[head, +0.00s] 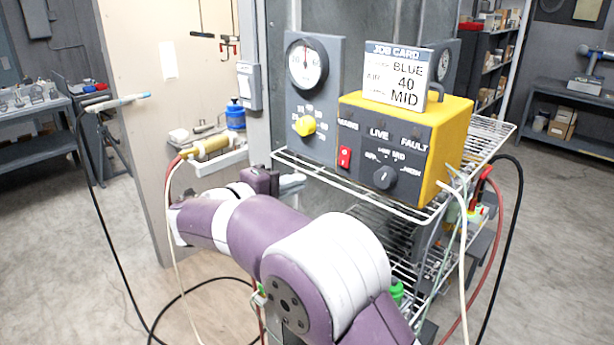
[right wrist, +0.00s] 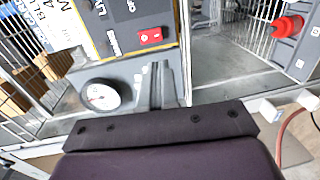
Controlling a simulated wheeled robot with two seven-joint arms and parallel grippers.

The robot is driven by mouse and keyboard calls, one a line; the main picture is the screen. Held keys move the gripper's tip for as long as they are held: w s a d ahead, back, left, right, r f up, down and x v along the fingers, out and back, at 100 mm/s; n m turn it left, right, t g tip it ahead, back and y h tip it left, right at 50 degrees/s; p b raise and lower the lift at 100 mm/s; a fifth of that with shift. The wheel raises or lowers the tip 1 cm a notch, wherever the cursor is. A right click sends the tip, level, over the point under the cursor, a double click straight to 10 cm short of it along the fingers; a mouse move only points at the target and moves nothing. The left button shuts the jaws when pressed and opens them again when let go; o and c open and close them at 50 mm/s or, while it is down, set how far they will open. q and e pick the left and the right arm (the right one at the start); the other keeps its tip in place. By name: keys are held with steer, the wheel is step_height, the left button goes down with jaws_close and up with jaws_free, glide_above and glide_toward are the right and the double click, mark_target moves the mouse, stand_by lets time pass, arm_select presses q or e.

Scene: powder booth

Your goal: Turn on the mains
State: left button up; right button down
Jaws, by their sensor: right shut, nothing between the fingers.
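The yellow and dark grey control box (head: 450,150) stands on a wire shelf, with a red rocker switch (head: 345,156) at the left of its front face. The switch also shows in the right wrist view (right wrist: 150,37), above the fingertips; which way it is set I cannot tell. My right gripper (head: 298,179) is at the left of the box, lower than the switch and apart from it in the head view. Its grey fingers are together and empty, and they also show in the right wrist view (right wrist: 160,70). My left gripper is not in view.
A dial knob (head: 384,177) sits right of the switch. A job card (head: 397,76) stands on the box. The wire shelf's rim (head: 345,184) runs beneath. Cables hang at the right.

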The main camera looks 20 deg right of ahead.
mark_target(343, 164)
steer(key=p+x, duration=0.2)
steer(key=x, duration=0.9)
steer(key=shift+d+r+p, duration=0.1)
steer(key=shift+d+p, duration=0.05)
steer(key=shift+p, duration=0.2)
steer(key=shift+w+d, duration=0.15)
steer(key=shift+d, duration=0.3)
steer(key=shift+a, duration=0.1)
